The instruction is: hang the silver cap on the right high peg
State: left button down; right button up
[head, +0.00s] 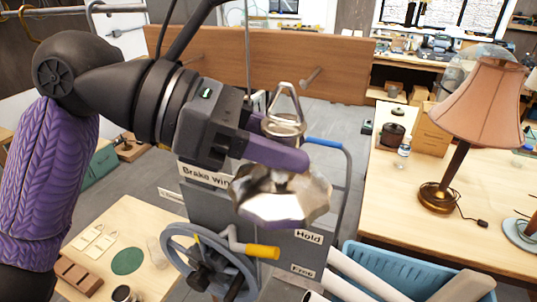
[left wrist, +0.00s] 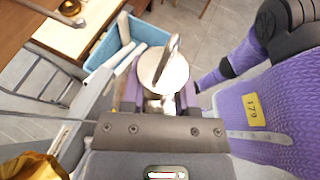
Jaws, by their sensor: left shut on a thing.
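My left gripper (head: 292,152) is shut on the silver cap (head: 282,195), a shiny faceted piece with a triangular wire loop on top. One purple finger crosses in front of its neck; the loop stands above the finger and the wide faceted part hangs below. In the left wrist view the cap (left wrist: 163,72) is a pale round disc with an upright loop, between the purple fingers. A metal peg (head: 312,76) sticks out of the brown wooden board (head: 350,70), behind and right of the loop, apart from it. My arm hides part of the board. My right gripper is not in view.
Below the cap stands a grey winch cabinet (head: 343,200) with a handwheel (head: 178,250) and yellow-handled crank. A blue bin (head: 400,262) with pale tubes is at lower right. A shaded lamp (head: 480,95) stands on the right table. A small work table (head: 150,225) is at lower left.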

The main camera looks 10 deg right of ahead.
pick_arm(q)
jog(key=w+d, duration=0.2)
jog(key=w, duration=0.1)
jog(key=shift+w+d+f, duration=0.1)
jog(key=shift+w+d, duration=0.2)
jog(key=shift+w, duration=0.15)
jog(key=shift+a+f, duration=0.1)
jog(key=shift+a, duration=0.05)
dwell(0.3)
jog(key=w+d, duration=0.1)
jog(key=w, duration=0.1)
jog(key=shift+w+d, duration=0.3)
jog(key=shift+d, duration=0.1)
jog(key=shift+f, duration=0.1)
dwell(0.6)
jog(key=shift+f, duration=0.6)
